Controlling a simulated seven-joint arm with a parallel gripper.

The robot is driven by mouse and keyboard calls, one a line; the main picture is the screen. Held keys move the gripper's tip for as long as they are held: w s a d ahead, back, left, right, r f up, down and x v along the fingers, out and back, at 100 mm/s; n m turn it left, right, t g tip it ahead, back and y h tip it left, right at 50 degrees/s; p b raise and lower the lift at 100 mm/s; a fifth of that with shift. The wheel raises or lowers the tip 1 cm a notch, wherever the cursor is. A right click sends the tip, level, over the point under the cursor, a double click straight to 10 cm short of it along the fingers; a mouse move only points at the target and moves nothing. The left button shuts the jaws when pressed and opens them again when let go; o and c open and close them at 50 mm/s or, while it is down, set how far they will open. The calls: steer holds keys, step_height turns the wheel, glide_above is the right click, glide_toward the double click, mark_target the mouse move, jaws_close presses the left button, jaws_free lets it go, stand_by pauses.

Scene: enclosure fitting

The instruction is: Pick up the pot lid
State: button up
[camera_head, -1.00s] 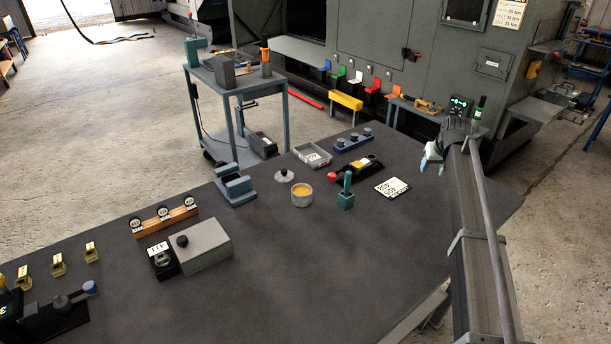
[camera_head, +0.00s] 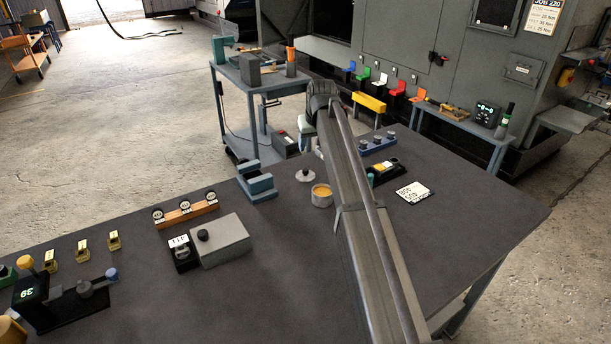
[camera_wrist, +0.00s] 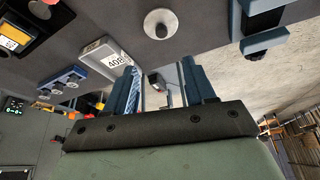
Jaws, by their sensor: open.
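The pot lid (camera_head: 306,175) is a pale grey disc with a small dark knob, lying on the dark table just left of the pot (camera_head: 321,196), which has yellow contents. The lid also shows at the top of the wrist view (camera_wrist: 161,24), with nothing covering it. My gripper (camera_wrist: 160,76) is open, its two blue-grey fingers apart with nothing between them, and clear of the lid.
A grey tray marked 408 (camera_wrist: 104,60) and a blue block with knobs (camera_wrist: 63,80) are nearby in the wrist view. A grey box (camera_head: 222,242) sits further left. Bare table lies in front of the lid.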

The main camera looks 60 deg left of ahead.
glide_toward(305, 169)
steer(key=x, duration=0.2)
steer(key=shift+w+a+f, duration=0.2)
steer(key=shift+w+f, duration=0.1)
steer(key=shift+f, duration=0.05)
steer(key=shift+x, duration=2.95)
steer(key=shift+s, duration=0.2)
steer(key=shift+c, duration=0.3)
jaws_close()
